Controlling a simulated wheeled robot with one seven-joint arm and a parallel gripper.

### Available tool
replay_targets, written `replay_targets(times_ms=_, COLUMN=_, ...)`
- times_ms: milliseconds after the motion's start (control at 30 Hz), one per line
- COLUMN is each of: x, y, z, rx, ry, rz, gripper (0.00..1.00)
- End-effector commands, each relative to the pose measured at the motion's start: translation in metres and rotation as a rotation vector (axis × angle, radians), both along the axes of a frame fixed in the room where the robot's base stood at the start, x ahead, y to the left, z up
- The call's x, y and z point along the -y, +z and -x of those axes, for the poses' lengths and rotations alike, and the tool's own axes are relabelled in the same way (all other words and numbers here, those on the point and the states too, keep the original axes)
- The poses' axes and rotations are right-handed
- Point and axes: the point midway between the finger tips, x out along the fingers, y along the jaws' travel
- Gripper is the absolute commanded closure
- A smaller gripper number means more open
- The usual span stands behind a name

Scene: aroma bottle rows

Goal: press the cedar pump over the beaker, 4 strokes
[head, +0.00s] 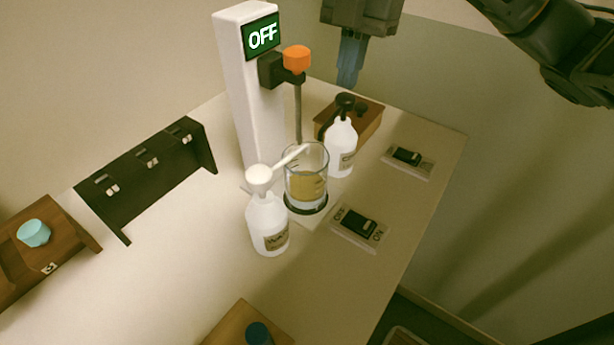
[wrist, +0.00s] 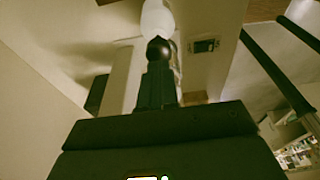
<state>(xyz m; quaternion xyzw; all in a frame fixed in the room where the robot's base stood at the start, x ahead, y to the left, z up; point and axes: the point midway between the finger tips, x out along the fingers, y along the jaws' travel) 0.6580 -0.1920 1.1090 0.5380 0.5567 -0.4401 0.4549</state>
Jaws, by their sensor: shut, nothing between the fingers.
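A glass beaker (head: 306,165) with amber liquid stands on a stand's base. A white bottle with a black pump (head: 341,146) stands behind and right of it. A white bottle with a white pump (head: 267,222) stands at its front left, its long spout reaching to the beaker's rim. I cannot read which label says cedar. My gripper (head: 348,82) is shut and empty, pointing down just above the black pump head. In the wrist view the shut fingers (wrist: 157,88) line up with the dark round pump head (wrist: 159,48); I cannot tell if they touch.
A white post with an OFF display (head: 262,37) and orange knob (head: 297,58) rises behind the beaker. Switches (head: 357,224) sit to the right, a dark rack (head: 145,175) to the left. Wooden blocks stand at left, front and back. The table's right edge is near.

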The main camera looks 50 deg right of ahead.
Motion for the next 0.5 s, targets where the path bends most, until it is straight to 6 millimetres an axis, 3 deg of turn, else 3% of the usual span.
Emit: replay_targets(times_ms=500, x=0.0, y=0.048, z=0.0, rx=0.001, ry=0.0, rz=-0.001, gripper=1.0)
